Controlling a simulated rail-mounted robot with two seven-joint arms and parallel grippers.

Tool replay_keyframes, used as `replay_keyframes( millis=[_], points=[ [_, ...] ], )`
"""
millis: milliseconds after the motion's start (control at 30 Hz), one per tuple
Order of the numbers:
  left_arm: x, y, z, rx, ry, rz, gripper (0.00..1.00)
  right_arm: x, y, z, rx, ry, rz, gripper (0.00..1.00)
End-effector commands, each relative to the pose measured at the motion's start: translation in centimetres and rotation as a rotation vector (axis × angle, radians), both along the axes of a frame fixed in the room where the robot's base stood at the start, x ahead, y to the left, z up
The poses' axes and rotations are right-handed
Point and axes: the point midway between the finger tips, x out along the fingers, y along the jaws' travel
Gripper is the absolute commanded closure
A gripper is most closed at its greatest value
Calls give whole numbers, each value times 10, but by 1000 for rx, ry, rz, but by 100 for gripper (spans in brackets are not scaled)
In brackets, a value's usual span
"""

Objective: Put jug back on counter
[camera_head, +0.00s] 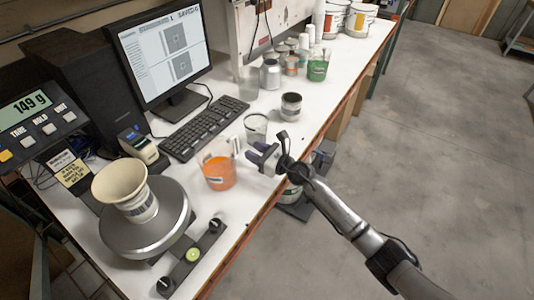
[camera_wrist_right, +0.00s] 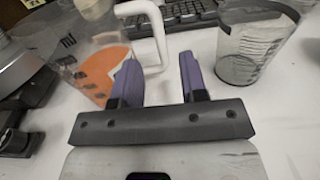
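The jug (camera_head: 218,174) is clear with orange liquid inside and a white handle (camera_wrist_right: 156,58). It appears to stand upright on the white counter (camera_head: 262,181), right of the scale; its orange contents also show at left in the right wrist view (camera_wrist_right: 100,75). My right gripper (camera_head: 256,155) is just right of the jug at handle height. In the right wrist view its purple fingers (camera_wrist_right: 159,62) are apart, with the handle in line with the gap, just beyond or between the tips. I see no firm contact. My left gripper is not in view.
A round scale (camera_head: 178,232) with a cream cup (camera_head: 122,185) stands at left. A clear beaker (camera_head: 256,127) and a small tin (camera_head: 291,106) stand behind my gripper. A keyboard (camera_head: 204,124) and monitor (camera_head: 163,52) are behind the jug. The counter's right edge is close.

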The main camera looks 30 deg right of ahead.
Motion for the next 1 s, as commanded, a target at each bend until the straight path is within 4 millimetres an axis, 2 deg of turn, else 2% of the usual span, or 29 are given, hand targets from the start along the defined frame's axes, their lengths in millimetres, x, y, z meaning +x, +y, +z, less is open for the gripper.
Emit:
replay_keyframes(
  millis=[100, 300, 700, 767, 867, 1000],
  points=[
    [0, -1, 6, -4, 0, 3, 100, -18, -9, 1, -2, 1, 0, 60],
    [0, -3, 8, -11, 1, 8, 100, -37, -18, 1, 0, 1, 0, 60],
    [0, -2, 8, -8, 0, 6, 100, -47, -18, 1, 47, -3, -6, 60],
    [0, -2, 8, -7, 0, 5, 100, -54, -14, 2, 133, -8, -21, 60],
    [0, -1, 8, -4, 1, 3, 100, -75, -6, 7, 407, -12, -77, 60],
    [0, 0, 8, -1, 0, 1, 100, -124, -13, 0, 995, 38, -251, 60]
  ],
)
